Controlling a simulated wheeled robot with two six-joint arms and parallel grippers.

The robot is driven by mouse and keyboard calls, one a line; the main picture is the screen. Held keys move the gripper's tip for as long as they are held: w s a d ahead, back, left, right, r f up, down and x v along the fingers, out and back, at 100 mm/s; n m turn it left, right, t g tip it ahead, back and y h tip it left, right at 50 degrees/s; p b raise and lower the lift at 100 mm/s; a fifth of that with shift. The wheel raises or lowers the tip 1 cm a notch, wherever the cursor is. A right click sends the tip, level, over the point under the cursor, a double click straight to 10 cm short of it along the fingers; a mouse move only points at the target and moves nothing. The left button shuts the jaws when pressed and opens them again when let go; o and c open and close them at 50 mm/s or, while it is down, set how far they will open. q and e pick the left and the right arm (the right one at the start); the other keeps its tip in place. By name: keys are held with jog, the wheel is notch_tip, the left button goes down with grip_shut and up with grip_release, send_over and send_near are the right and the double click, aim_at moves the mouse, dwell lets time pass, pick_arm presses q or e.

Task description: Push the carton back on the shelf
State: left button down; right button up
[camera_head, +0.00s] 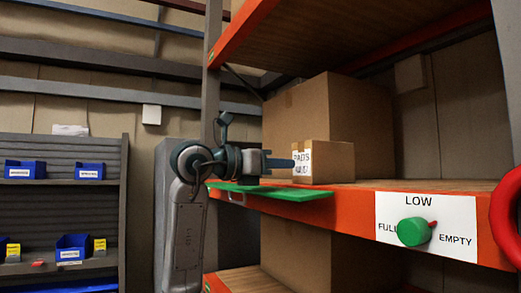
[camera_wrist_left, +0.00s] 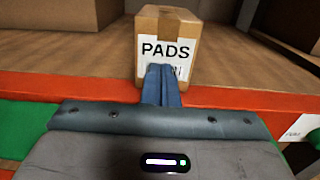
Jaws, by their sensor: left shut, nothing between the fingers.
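The small brown carton (camera_head: 330,160) with a white label reading PADS stands upright on the orange-edged shelf (camera_head: 350,205), close to its front edge. In the left wrist view the carton (camera_wrist_left: 187,27) is straight ahead, its labelled face toward me. My left gripper (camera_head: 291,163) is shut and empty, with its fingertips at the label in the head view. In the left wrist view the shut fingers (camera_wrist_left: 161,72) overlap the lower part of the label; whether they touch it I cannot tell. My right gripper is not in view.
A large brown box (camera_head: 300,105) stands behind the carton. A green strip (camera_head: 285,193) juts out below my left gripper. A sign with a green knob (camera_head: 412,231) is on the shelf front. An upper shelf (camera_head: 340,35) hangs overhead; blue bins (camera_head: 72,247) are at left.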

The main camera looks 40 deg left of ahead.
aim_at(301, 164)
pick_arm(q)
jog(key=shift+w+d+r+p, duration=0.1)
jog(key=shift+w+d+p, duration=0.25)
jog(key=shift+w+d, duration=0.3)
jog(key=shift+w+a, duration=0.15)
jog(key=shift+a, duration=0.05)
jog(key=shift+w, duration=0.1)
jog(key=shift+x, duration=1.75)
